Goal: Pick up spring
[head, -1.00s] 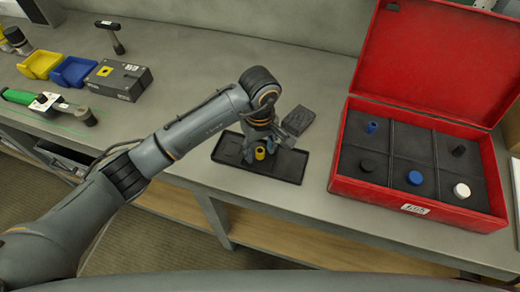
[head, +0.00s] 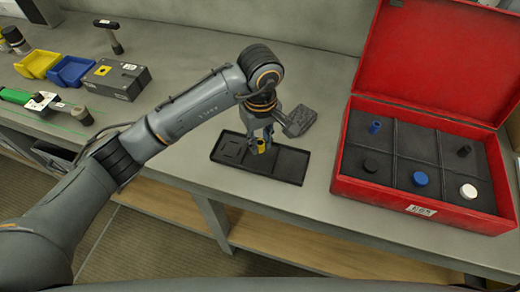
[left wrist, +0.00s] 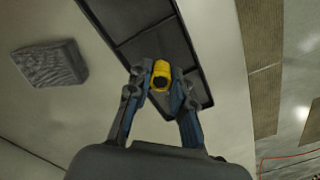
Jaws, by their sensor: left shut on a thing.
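My left gripper (head: 263,143) is shut on a small yellow cylinder with a dark centre, which I take as the spring (left wrist: 161,74). The spring also shows between the fingers in the head view (head: 261,148). The gripper points down over the black compartmented tray (head: 230,150), with the spring seemingly a little above it. In the left wrist view the tray (left wrist: 150,42) lies behind the spring and fingers. My right gripper is not in view.
A dark grey textured block (left wrist: 48,64) lies beside the tray. An open red case (head: 410,212) with several small parts stands to the right. Yellow (head: 37,64) and blue (head: 72,71) bins and a grey box (head: 118,79) stand at left.

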